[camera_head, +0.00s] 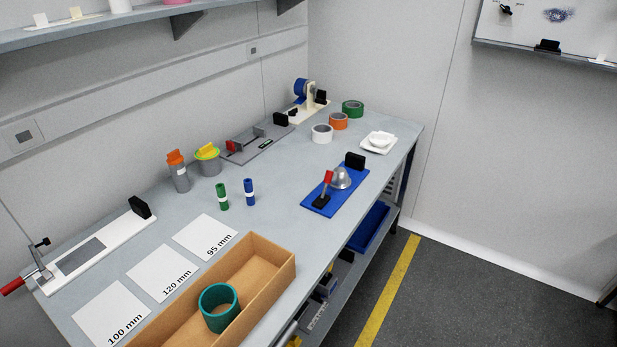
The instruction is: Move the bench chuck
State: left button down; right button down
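I cannot tell for certain which fixture is the bench chuck. A blue base plate (322,204) near the bench's right edge carries a silver dome (341,178), a red-handled lever (327,181) and a black block. A white base plate (95,245) at the left end has a grey pad, a metal clamp and a red handle (13,286). A grey base plate (240,152) further back carries a small red part and a metal block. Neither of my grippers is in view.
An open cardboard-coloured tray (273,247) at the front holds a teal ring (219,306). Several white size cards (161,273) lie beside it. Green and blue cylinders (249,192) stand mid-bench. Tape rolls (338,121) and a white dish (378,143) are further back.

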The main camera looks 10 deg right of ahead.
aim_at(338, 180)
jog(key=i+l+u, duration=0.1)
jog(key=u, duration=0.3)
jog(key=l+u, duration=0.55)
jog(key=u, duration=0.25)
jog(key=l+u, duration=0.25)
jog(key=u, duration=0.15)
jog(key=l+u, duration=0.25)
jog(key=u, duration=0.2)
